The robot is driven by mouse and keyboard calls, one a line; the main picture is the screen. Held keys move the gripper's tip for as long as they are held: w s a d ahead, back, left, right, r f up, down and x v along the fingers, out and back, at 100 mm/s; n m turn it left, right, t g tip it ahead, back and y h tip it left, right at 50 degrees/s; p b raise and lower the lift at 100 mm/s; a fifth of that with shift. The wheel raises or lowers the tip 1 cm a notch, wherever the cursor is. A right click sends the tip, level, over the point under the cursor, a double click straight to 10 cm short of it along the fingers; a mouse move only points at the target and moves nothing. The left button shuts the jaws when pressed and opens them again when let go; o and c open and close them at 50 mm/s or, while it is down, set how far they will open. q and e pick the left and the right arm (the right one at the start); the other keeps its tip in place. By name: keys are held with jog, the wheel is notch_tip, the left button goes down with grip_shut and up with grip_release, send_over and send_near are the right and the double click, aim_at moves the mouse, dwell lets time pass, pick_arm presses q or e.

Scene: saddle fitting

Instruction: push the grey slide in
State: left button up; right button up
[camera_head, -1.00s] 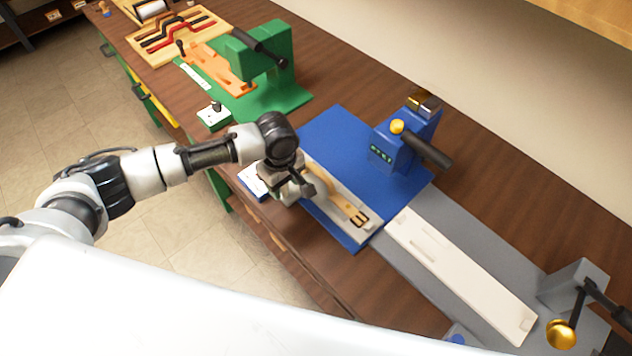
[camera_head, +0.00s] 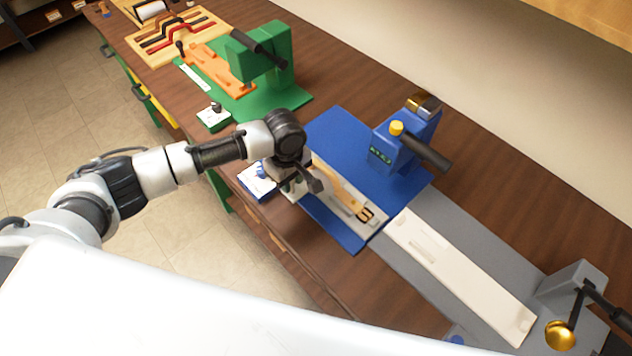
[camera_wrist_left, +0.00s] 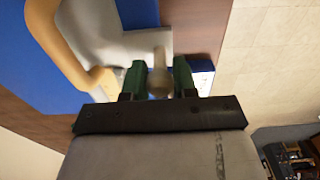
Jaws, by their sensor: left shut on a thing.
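The grey slide (camera_head: 338,207) lies on the blue base plate (camera_head: 333,128) in the head view. A tan strap (camera_head: 338,184) with a dark buckle (camera_head: 366,213) lies along it. My left gripper (camera_head: 298,187) is at the slide's left end. In the left wrist view its green fingers are shut on an upright grey-beige knob (camera_wrist_left: 160,80) at the end of the slide (camera_wrist_left: 125,46). The tan strap (camera_wrist_left: 60,45) curves beside it. My wrist hides part of the slide in the head view. My right gripper is not in view.
A blue stand with a black handle (camera_head: 428,152) rises behind the slide. A cream plate (camera_head: 460,275) on a grey base continues to the right, towards a grey clamp (camera_head: 574,285). A green fixture (camera_head: 268,75) stands behind left. A small white-topped blue block (camera_head: 256,182) is beside my gripper.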

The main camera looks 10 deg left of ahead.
pick_arm(q)
jog(key=shift+w+d, duration=0.25)
jog(key=shift+w, duration=0.05)
jog(key=shift+w+d, duration=0.45)
jog(key=shift+w, duration=0.2)
jog(key=shift+w+d, duration=0.4)
jog(key=shift+w, duration=0.25)
jog(key=shift+w+d, duration=0.3)
jog(key=shift+w, duration=0.2)
jog(key=shift+w+d+b, duration=0.25)
jog(key=shift+w+d, duration=0.25)
jog(key=shift+w, duration=0.25)
jog(key=shift+w+d+b, duration=0.25)
jog(key=shift+w+d, duration=0.25)
jog(key=shift+w, duration=0.2)
jog(key=shift+w+d+f+b, duration=0.1)
jog(key=shift+w+d+b, duration=0.25)
jog(key=shift+w, duration=0.2)
jog(key=shift+w+d+f+b, duration=0.1)
jog(key=shift+w+d+b, duration=0.25)
jog(key=shift+w, duration=0.2)
jog(key=shift+w+d+r, duration=0.1)
jog(key=shift+r, duration=0.25)
